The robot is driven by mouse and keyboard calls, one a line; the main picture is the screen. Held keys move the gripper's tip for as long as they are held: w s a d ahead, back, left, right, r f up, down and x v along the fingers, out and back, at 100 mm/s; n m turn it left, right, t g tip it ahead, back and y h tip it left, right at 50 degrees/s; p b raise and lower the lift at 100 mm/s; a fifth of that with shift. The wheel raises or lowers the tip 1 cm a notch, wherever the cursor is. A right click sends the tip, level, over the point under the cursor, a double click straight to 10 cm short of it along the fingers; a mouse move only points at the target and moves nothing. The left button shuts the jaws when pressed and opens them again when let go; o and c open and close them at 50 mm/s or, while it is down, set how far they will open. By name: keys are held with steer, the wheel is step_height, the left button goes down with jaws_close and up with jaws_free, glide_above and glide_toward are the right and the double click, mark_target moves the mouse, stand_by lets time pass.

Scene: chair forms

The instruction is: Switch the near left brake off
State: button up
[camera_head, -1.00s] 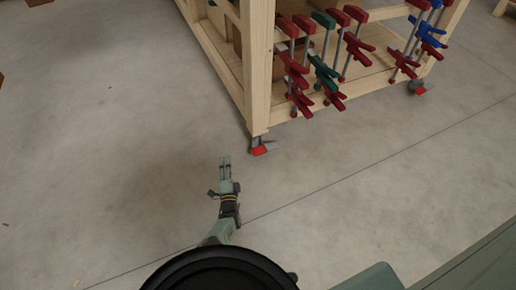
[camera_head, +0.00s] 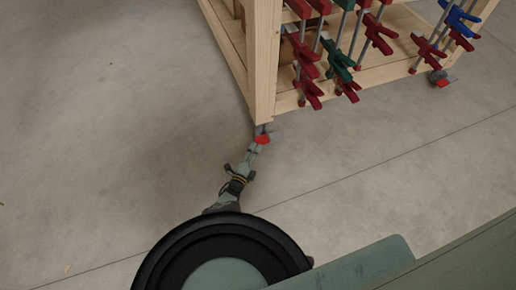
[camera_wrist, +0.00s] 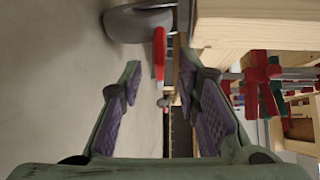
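The near left brake (camera_head: 262,140) is a small red lever on the caster (camera_head: 262,130) under the near left leg of the wooden cart. In the wrist view, the brake (camera_wrist: 159,52) is a narrow red upright piece beside the grey wheel (camera_wrist: 140,22). My gripper (camera_head: 253,151) reaches up to the brake from below in the head view. In the wrist view, my gripper (camera_wrist: 158,84) is open, its two purple-padded fingers apart, with the brake ahead in line with the gap. I cannot tell whether a fingertip touches it. Nothing is held.
The wooden cart (camera_head: 263,65) stands above and right of the gripper, its leg close to the right finger in the wrist view. Red, green and blue clamps (camera_head: 340,62) hang on it. Another caster with a red brake (camera_head: 445,83) is at the right. The floor left is clear.

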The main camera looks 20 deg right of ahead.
mark_target(269, 138)
steer(key=shift+b+x, duration=0.55)
steer(key=shift+x, duration=1.15)
jaws_close()
